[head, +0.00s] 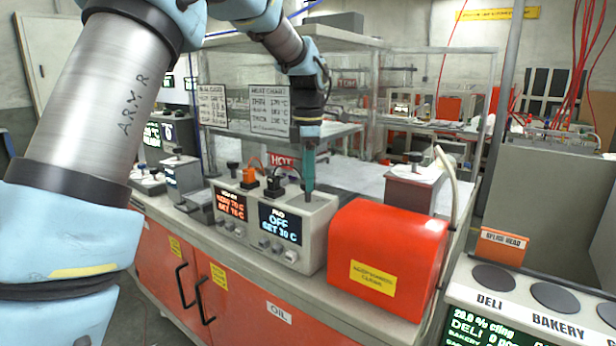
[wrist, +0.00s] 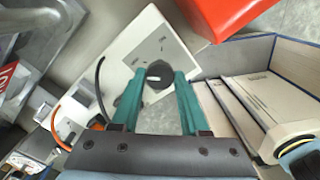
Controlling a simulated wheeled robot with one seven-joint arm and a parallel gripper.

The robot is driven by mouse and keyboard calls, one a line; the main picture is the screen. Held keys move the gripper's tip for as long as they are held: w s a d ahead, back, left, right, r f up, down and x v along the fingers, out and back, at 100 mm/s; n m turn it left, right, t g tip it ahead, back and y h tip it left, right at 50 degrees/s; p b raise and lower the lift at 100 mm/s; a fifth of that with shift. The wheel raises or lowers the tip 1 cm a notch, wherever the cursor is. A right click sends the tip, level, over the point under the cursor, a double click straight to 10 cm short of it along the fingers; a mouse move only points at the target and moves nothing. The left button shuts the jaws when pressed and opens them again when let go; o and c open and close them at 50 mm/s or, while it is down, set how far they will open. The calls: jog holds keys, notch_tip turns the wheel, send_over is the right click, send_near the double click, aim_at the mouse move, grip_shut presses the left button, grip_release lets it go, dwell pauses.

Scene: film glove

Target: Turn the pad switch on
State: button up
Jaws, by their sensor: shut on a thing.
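The control box (head: 312,228) stands on the bench, with a PAD display (head: 280,222) that reads OFF and SET 30 C. My gripper (head: 309,192) points down onto the box top there. In the wrist view, its two teal fingers (wrist: 158,78) are shut on the pad switch, one on each side. The fingers hide most of the switch in the head view, and the small markings are too blurred to read.
A red-orange housing (head: 385,258) stands close to the right of the box. Black and orange plugs with cables (head: 272,183) stick up from the box top to the left of my gripper. A second display (head: 230,208) glows orange and white on the box's left.

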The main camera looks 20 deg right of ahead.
grip_shut()
jog(key=m+p, duration=0.1)
jog(key=m, duration=0.2)
jog(key=shift+r, duration=0.15)
jog(key=m+p, duration=0.1)
jog(key=m, duration=0.2)
jog(key=shift+m, duration=0.3)
jog(key=m+p, duration=0.1)
jog(key=m, duration=0.4)
jog(key=shift+p, duration=0.35)
jog(key=m+p, duration=0.1)
jog(key=m, duration=0.5)
jog(key=shift+m, duration=0.3)
